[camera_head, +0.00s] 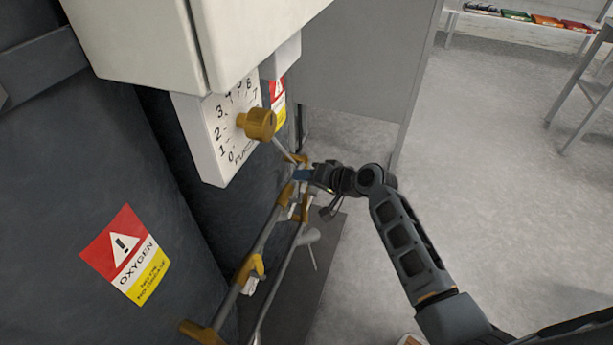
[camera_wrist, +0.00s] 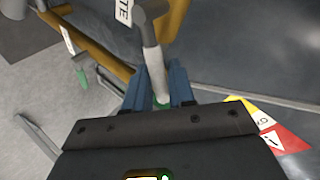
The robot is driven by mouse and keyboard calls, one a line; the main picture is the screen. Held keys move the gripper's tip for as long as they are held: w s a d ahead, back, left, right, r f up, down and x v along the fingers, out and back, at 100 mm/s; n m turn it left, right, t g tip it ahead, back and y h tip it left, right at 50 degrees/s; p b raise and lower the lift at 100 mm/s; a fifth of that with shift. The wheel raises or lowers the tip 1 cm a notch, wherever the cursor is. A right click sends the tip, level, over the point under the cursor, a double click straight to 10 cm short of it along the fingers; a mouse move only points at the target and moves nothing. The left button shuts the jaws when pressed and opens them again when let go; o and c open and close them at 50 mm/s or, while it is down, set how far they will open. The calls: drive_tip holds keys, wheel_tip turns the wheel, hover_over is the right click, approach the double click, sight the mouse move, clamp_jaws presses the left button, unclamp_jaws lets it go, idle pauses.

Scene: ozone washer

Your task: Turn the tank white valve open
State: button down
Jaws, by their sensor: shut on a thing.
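In the wrist view a pale grey valve handle (camera_wrist: 153,62) runs down from a pipe fitting between the two blue fingers. A white label (camera_wrist: 124,10) beside it shows the letters "TE"; the rest is cut off. My gripper (camera_wrist: 158,82) is shut on this handle, one finger on each side. In the head view my gripper (camera_head: 302,174) is at the brass and grey pipes (camera_head: 268,232), under the dial. There the held handle is mostly hidden by the gripper and the pipes.
A gold knob (camera_head: 258,124) sticks out from the numbered dial (camera_head: 222,135) just above my gripper. Another pale handle (camera_head: 311,240) hangs lower on the pipes. A dark tank with an oxygen sign (camera_head: 126,254) stands at left. The floor (camera_head: 480,170) at right is clear.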

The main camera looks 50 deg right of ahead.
drive_tip(key=shift+f, duration=0.1)
drive_tip(key=c, duration=1.1)
unclamp_jaws()
drive_tip(key=v, duration=0.8)
drive_tip(key=shift+p, duration=0.3)
